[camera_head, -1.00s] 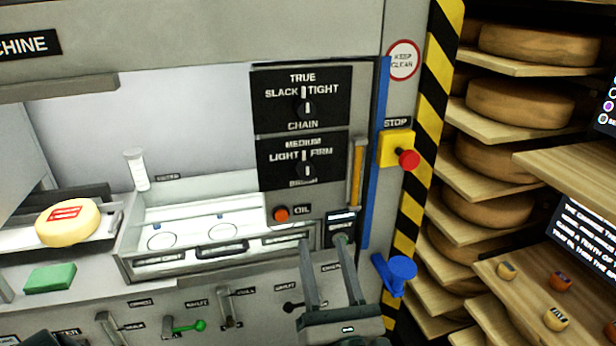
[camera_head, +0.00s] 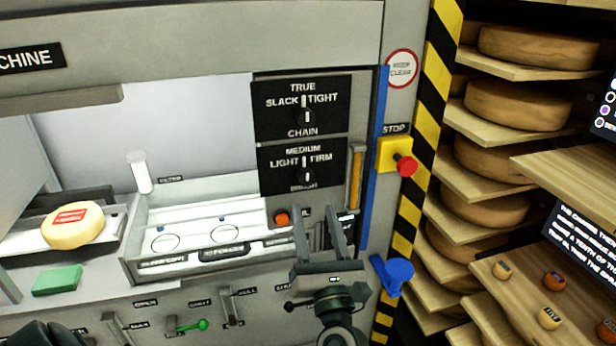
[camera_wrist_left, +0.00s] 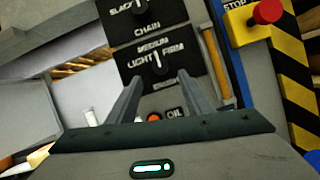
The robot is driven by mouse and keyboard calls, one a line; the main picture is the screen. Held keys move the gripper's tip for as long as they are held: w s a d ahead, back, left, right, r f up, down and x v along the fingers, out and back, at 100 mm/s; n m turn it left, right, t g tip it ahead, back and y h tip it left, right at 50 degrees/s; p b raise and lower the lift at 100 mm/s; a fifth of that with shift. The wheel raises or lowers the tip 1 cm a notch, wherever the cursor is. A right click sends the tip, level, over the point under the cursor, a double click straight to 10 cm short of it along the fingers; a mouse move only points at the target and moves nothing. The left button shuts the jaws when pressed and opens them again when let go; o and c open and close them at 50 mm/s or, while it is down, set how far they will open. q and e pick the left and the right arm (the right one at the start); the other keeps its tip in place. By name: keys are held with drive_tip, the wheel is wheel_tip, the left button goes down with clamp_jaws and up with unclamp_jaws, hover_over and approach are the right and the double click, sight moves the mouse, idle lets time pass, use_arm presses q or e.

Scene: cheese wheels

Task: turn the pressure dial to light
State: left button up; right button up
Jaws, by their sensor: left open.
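The pressure dial (camera_head: 307,174) is the lower of two black knobs on the machine's dark label plates, marked LIGHT, MEDIUM and FIRM. Its white mark points up to MEDIUM, and it also shows in the left wrist view (camera_wrist_left: 157,64). My left gripper (camera_head: 314,208) is open and empty, just below the dial and apart from it. In the left wrist view the open fingers (camera_wrist_left: 159,80) point up at the panel, on either side below the dial. My right gripper is not in view.
The chain dial (camera_head: 307,117) is just above. An orange oil button (camera_head: 281,219) is close to my left gripper. A lidless tray (camera_head: 190,265) is at left.

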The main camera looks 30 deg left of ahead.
sight(307, 181)
use_arm(q)
drive_tip(key=p+x, duration=0.2)
drive_tip(key=x, duration=0.5)
drive_tip(key=shift+r, duration=0.15)
drive_tip(key=shift+w+a+r+p, duration=0.15)
drive_tip(key=shift+w+a+p, duration=0.25)
drive_tip(key=shift+w+a, duration=0.15)
drive_tip(key=c, duration=1)
